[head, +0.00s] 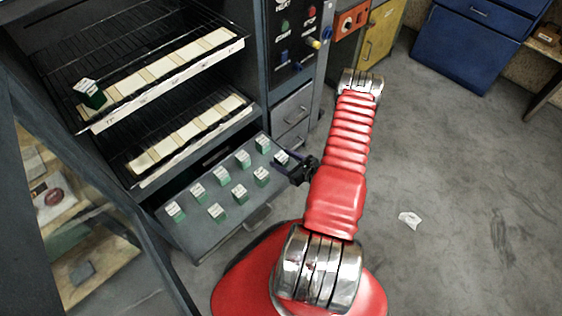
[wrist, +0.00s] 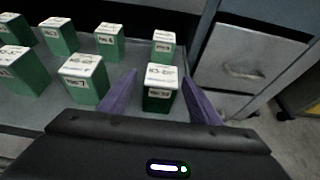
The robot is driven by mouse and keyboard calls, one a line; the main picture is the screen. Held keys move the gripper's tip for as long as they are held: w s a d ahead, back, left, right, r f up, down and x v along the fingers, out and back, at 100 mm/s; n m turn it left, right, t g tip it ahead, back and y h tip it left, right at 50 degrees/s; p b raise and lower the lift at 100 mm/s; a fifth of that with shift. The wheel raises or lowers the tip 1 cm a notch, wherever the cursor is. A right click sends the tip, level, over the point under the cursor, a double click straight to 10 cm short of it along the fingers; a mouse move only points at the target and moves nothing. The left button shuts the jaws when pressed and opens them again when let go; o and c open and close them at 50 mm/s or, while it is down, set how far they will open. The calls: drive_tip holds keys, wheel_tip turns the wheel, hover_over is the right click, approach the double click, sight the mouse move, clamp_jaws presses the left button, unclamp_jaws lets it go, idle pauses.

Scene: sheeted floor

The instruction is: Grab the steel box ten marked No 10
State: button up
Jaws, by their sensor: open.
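A dark green box with a white labelled top (wrist: 160,88) stands upright on the grey drawer tray. Its label is too blurred to read surely as No 10. It also shows at the tray's right end in the head view (head: 281,158). My gripper (head: 297,172) reaches in from the right at that end. In the wrist view, the purple fingers of my gripper (wrist: 161,102) are open, one on each side of this box. A gap shows on the left; contact on the right cannot be told.
Several similar green boxes, such as one at the left (wrist: 84,78), stand in rows on the tray (head: 225,232). Wire racks (head: 150,55) are above it, one holding another green box (head: 90,95). Cabinet drawers (wrist: 243,60) stand close on the right. Open floor (head: 450,190) lies right of my arm.

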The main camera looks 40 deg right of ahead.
drive_tip(key=shift+w+f, duration=0.2)
drive_tip(key=shift+w, duration=0.35)
drive_tip(key=shift+c, duration=0.6)
drive_tip(key=c, duration=1.2)
